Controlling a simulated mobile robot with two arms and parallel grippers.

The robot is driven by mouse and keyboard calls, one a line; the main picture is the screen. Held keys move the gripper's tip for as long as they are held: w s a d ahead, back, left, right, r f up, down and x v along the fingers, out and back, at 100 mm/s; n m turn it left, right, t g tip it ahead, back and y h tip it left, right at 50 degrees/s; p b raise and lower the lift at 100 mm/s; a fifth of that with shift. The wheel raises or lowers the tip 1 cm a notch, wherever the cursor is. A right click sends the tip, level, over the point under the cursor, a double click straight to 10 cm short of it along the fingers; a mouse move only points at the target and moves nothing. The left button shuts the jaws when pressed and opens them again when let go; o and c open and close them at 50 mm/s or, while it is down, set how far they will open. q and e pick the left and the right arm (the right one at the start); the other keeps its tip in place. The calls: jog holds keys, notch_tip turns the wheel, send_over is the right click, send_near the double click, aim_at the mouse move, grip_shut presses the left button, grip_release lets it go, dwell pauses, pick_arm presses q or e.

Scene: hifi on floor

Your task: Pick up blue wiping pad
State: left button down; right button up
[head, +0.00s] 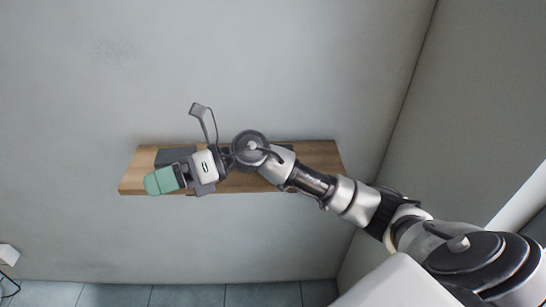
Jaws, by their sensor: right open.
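A teal-green pad (160,181) with a rounded end is at the left part of the wooden wall shelf (325,158), near its front edge. It looks more green than blue. My right gripper (182,172) reaches in from the right over the shelf, and its fingers point left at the pad. The jaws are open and right at the pad's right end. I cannot tell whether the pad lies between the fingers or below them. The gripper hides that end of the pad. My left gripper is not in view.
A flat dark item (172,156) lies on the shelf behind the pad, partly hidden by my gripper. My right arm covers the shelf's middle. A wall stands close behind the shelf and another at the right. A small white object (8,255) shows at the lower left edge.

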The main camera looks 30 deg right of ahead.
jog(key=w+d+n+g+h, duration=0.1)
jog(key=d+h, duration=0.4)
jog(key=d, duration=0.3)
jog(key=w+d+n+g+h, duration=0.1)
jog(key=d+h, duration=0.5)
jog(key=d, duration=0.3)
jog(key=w+d+n+g+h, duration=0.1)
jog(key=w+d+h, duration=0.1)
jog(key=d+h, duration=0.4)
jog(key=shift+d+f, duration=0.15)
jog(key=shift+d, duration=1.05)
notch_tip(320, 180, down, 5)
jog(key=shift+d+r+p, duration=0.15)
jog(key=shift+r+p, duration=0.05)
jog(key=shift+p, duration=0.35)
jog(key=f, duration=0.2)
jog(key=f+p, duration=0.2)
jog(key=f, duration=0.1)
jog(key=shift+w+d+f, duration=0.2)
jog(key=shift+d+f, duration=0.1)
jog(key=shift+f, duration=0.05)
jog(key=c, duration=1)
